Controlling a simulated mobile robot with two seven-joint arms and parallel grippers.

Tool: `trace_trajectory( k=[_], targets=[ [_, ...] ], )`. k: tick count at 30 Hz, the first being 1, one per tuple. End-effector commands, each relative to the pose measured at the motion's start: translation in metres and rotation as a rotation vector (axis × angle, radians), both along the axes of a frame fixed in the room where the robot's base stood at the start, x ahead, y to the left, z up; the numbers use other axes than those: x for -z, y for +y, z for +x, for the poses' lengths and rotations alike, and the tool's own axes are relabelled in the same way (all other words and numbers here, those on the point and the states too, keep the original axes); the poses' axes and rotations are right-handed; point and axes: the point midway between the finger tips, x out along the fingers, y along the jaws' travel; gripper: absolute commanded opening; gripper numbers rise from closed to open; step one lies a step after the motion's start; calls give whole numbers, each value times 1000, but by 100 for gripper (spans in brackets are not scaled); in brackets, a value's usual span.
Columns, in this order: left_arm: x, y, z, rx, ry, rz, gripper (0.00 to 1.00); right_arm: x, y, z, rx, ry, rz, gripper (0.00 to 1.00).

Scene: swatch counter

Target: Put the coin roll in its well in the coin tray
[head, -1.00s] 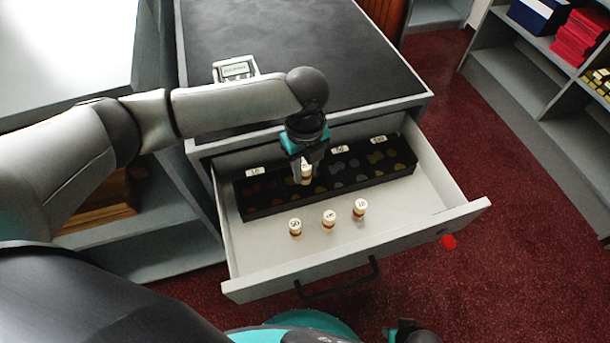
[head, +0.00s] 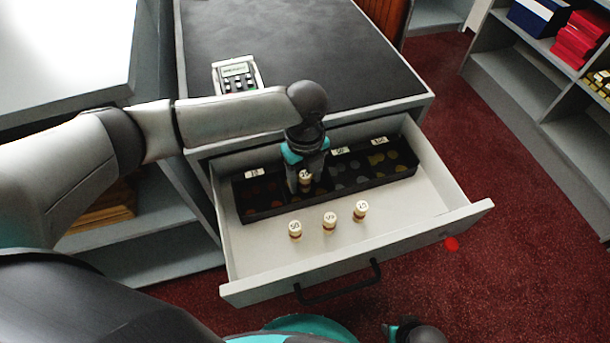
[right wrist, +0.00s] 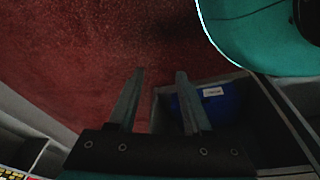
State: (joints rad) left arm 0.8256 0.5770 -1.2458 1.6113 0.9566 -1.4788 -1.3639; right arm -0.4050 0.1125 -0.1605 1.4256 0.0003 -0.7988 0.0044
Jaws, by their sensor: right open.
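A pale coin roll (head: 305,177) with a marked top is between the fingers of my left gripper (head: 305,184), which points down and looks shut on it. The roll is low in the second well from the left of the black coin tray (head: 345,188); whether it touches the floor of the well is hidden. The tray lies in the open drawer, with labels along its back edge and loose coins in its wells; the label behind my gripper is hidden. My right gripper (right wrist: 155,100) is open and empty in the right wrist view, away from the drawer.
Three other coin rolls stand upright in the drawer in front of the tray: left (head: 295,228), middle (head: 330,221) and right (head: 361,209). A small keypad device (head: 237,75) is on the dark counter top (head: 290,40). The drawer (head: 420,215) has free floor at its right.

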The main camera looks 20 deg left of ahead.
Motion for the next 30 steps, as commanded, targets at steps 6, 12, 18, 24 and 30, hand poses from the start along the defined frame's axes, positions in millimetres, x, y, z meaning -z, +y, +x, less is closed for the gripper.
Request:
trace_trajectory(
  k=[6,12,18,24,30],
  targets=[
    [0,0,0,0,0,0,60,0,0,0,0,0,0,50],
    [-8,0,0,1,-1,-1,60,-1,0,0,0,-4,1,50],
    [-25,0,0,0,-1,0,60,14,-10,-12,-4,6,-11,50],
    [-45,0,1,-1,-2,-1,60,26,-20,-24,-4,6,-21,50],
    [-65,0,0,0,-1,-1,60,35,-30,-38,-5,7,-30,50]
  ],
)
